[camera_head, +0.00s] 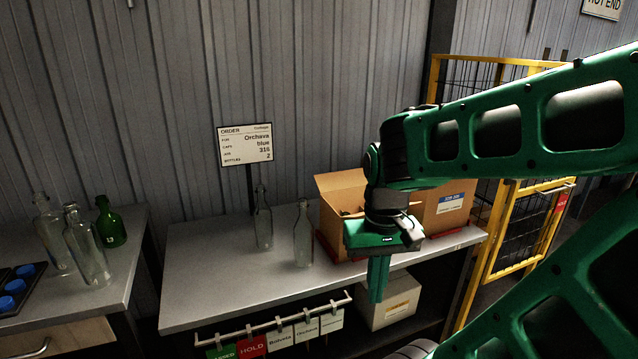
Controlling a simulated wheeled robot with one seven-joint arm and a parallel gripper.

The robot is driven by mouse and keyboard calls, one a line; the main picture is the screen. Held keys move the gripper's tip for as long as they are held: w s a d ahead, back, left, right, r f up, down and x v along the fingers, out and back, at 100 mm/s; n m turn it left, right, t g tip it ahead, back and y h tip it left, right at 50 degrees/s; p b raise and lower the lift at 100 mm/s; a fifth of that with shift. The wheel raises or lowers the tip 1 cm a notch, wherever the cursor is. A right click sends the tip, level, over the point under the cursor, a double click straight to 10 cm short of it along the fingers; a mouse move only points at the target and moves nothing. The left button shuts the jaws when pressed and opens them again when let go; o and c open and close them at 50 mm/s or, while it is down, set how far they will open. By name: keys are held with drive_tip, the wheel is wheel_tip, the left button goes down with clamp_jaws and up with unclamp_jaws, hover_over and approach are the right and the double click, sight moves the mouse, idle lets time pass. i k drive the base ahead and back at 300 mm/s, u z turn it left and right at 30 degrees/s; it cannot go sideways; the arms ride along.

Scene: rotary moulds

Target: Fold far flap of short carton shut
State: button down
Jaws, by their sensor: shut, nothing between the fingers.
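An open brown carton (338,200) stands on a red base toward the right end of the grey table. Its left side and a raised back panel or flap show, with a dark edge inside the opening. My arm and gripper hide much of its middle, including most of its flaps. A brown cardboard face with a blue and white label (452,203) shows to the right of my wrist; I cannot tell if it is the same carton. My gripper (376,298) is shut and empty, pointing down in front of the carton, near the table's front edge.
Two clear bottles (263,222) (303,238) stand left of the carton. An order sign (246,145) rises behind them. A white box (390,303) sits below the table. A yellow cage (520,235) stands at right. The table's left part (205,275) is clear.

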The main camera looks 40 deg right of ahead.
sight(336, 181)
drive_tip(key=i, duration=1)
